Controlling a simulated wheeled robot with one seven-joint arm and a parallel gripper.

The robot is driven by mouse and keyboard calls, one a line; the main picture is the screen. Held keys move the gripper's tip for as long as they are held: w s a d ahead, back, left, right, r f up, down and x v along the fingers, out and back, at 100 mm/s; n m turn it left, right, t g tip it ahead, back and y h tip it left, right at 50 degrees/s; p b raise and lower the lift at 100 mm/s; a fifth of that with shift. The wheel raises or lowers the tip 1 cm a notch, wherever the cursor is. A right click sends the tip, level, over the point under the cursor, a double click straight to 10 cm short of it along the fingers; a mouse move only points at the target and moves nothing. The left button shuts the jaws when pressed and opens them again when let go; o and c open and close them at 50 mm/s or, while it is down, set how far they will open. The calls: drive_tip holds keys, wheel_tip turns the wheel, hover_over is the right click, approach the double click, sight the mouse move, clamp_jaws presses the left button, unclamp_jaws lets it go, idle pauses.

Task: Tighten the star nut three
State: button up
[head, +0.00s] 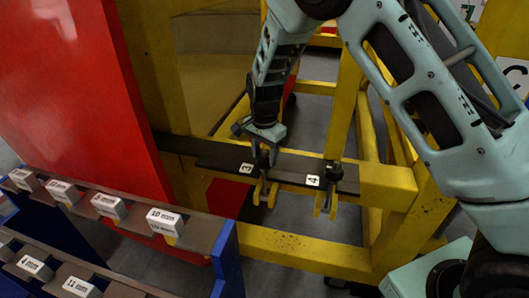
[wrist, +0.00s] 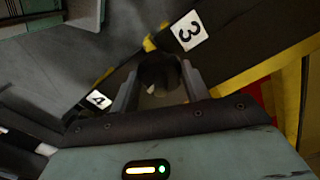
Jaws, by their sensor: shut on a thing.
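The star nut three is the dark knob beside the white label "3" (head: 246,168) on the dark bar (head: 290,168) of the yellow frame. My gripper (head: 264,146) is over this nut in the head view and mostly hides it. In the wrist view my gripper (wrist: 157,84) has its two grey fingers on either side of the dark round star nut (wrist: 158,70), shut on it. The label "3" (wrist: 189,30) is just above right of it there. The star nut four (head: 333,172) stands apart to the right, beside the label "4" (head: 313,181).
A large red panel (head: 75,90) stands at the left. A rack with labelled sockets (head: 110,207) is at the lower left, with a blue end plate (head: 226,260). Yellow frame posts (head: 346,110) stand close to the right of my gripper.

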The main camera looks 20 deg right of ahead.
drive_tip(key=shift+w+m, duration=0.1)
drive_tip(key=shift+m, duration=0.3)
drive_tip(key=o, duration=1)
wheel_tip(320, 180, up, 18)
drive_tip(key=b, duration=0.3)
drive_tip(key=shift+f, duration=0.25)
